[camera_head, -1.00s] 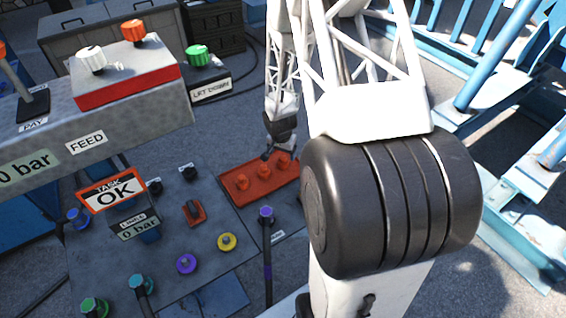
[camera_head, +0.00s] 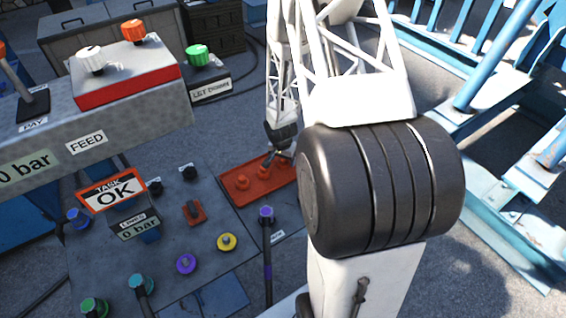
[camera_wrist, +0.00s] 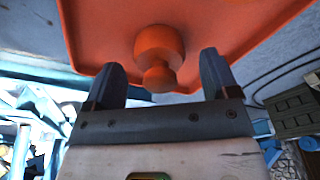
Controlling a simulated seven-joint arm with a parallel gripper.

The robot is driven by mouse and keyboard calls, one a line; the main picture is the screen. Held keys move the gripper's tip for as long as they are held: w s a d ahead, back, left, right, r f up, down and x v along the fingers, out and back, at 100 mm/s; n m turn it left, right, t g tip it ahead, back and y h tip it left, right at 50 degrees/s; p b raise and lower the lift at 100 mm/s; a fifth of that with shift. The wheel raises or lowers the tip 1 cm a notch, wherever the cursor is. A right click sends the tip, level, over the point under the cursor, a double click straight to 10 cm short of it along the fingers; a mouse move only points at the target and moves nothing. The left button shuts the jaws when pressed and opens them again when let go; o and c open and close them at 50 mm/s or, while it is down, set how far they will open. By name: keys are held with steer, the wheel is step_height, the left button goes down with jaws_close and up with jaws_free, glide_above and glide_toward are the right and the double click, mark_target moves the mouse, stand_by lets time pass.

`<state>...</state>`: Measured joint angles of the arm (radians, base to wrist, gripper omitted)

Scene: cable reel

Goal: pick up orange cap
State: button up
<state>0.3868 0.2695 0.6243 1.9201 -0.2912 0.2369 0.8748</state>
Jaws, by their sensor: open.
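An orange cap (camera_wrist: 158,48) with a rounded knob shows in the wrist view on the orange tray (camera_wrist: 90,25). My gripper (camera_wrist: 161,70) is open, with one finger on each side of the cap's knob and visible gaps between. No contact shows. My gripper (camera_head: 272,161) is at the tray's right part, and covers the spot where a third cap showed earlier.
A grey panel with several coloured knobs lies left of the tray, with a yellow knob (camera_head: 227,242) and a purple knob (camera_head: 186,264). A purple-topped post (camera_head: 266,215) stands just in front of the tray. Blue metal frames (camera_head: 500,60) stand at right.

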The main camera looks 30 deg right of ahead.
steer(key=shift+f, duration=0.6)
steer(key=c, duration=1.1)
